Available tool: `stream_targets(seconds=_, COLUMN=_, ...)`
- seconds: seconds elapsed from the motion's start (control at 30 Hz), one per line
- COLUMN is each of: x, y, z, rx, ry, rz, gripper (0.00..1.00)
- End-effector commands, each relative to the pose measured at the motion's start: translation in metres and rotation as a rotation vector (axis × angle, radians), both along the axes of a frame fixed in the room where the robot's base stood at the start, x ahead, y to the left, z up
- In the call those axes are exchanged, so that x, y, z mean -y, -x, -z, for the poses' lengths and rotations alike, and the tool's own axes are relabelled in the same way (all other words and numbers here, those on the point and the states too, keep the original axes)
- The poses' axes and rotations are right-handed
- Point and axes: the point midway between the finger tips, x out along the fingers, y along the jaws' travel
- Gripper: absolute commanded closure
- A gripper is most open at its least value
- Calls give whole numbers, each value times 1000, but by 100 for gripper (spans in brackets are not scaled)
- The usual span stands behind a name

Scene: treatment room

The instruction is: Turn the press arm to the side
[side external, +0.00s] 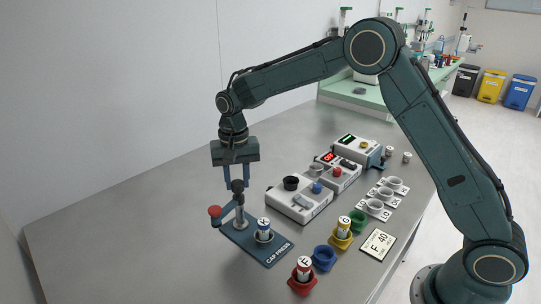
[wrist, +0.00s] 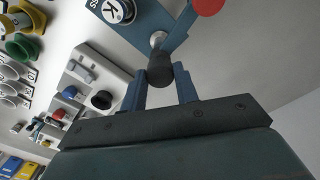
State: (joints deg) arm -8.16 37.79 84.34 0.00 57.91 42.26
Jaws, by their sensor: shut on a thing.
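The cap press has a blue base plate (side external: 240,240) lettered CAP PRESS. It carries a silver post, a blue press arm (side external: 226,212) and a black knob (side external: 237,187). The press arm points left, with a red pad (side external: 214,211) at its end, off to the side of the vial marked K (side external: 264,226). The vial stands upright in its holder on the plate. My gripper (side external: 238,184) points down and is shut on the black knob. In the wrist view the knob (wrist: 159,70) sits between my two blue fingers, and the red pad (wrist: 208,4) shows at the top.
Right of the press stand a red cup (side external: 302,283) with a vial, an empty blue cup (side external: 324,258) and a yellow cup (side external: 342,238) with a vial. White devices (side external: 300,200) stand behind. A card (side external: 378,244) lies at right. The table left of the press is clear.

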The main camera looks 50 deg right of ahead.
Motion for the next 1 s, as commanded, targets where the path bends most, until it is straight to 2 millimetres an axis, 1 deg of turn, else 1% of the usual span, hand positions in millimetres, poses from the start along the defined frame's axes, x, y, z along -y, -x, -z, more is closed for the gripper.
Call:
stream_targets(seconds=0.47, x=0, y=-1, z=-2, rx=4, ry=-1, rz=17, gripper=100)
stream_targets(seconds=0.5, x=0, y=-1, z=-2, rx=4, ry=-1, rz=17, gripper=62)
stream_targets(seconds=0.57, x=0, y=-1, z=-2, rx=4, ry=0, rz=17, gripper=50)
stream_targets(seconds=0.6, x=0, y=-1, z=-1, rx=3, ry=-1, rz=16, gripper=48)
stream_targets(seconds=0.87, x=0, y=0, z=-1, rx=1, ry=0, rz=16, gripper=48)
stream_targets(seconds=1.0, x=0, y=0, z=-4, rx=1, ry=0, rz=16, gripper=48)
